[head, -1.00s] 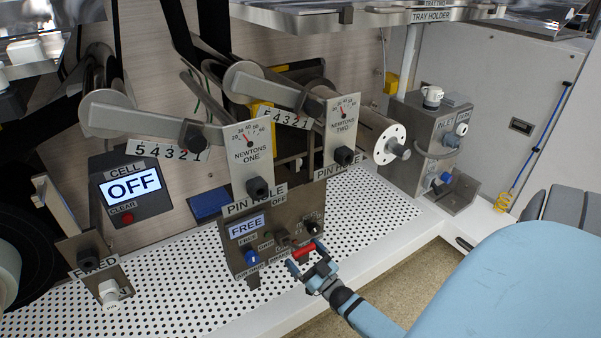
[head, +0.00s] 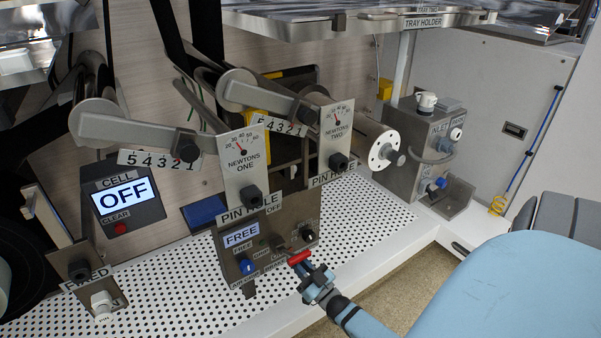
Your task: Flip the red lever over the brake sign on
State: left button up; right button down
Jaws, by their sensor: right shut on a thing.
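The red lever (head: 299,257) sticks out at the lower right of a grey control panel (head: 270,233). The panel's screen (head: 240,236) reads FREE. My right gripper (head: 304,264) reaches in from the lower right and is shut on the red lever. The fingers hide part of the lever and the panel's lower right corner. The small labels beside the lever are too small or covered to read surely, so I cannot make out the brake sign. My left gripper is not in view.
A blue knob (head: 247,267) and a black knob (head: 307,234) sit on the same panel near the lever. Two gauge plates with black knobs stand above it. The CELL box (head: 124,204) reads OFF at the left. The perforated deck (head: 190,300) is clear in front.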

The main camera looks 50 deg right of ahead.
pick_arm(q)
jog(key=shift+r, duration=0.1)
pick_arm(e)
jog(key=shift+a+r, duration=0.25)
jog(key=shift+a, duration=0.15)
jog(key=c, duration=1)
grip_release()
jog(key=shift+r, duration=0.1)
jog(key=o, duration=1)
jog(key=shift+d, duration=0.1)
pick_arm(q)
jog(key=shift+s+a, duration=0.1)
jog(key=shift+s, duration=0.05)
pick_arm(e)
jog(key=shift+d, duration=0.1)
jog(key=shift+s, duration=0.1)
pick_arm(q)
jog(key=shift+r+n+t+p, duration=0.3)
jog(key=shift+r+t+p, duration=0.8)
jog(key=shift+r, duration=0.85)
pick_arm(e)
jog(key=v, duration=1.3)
jog(key=shift+s+f, duration=0.25)
jog(key=shift+s, duration=0.05)
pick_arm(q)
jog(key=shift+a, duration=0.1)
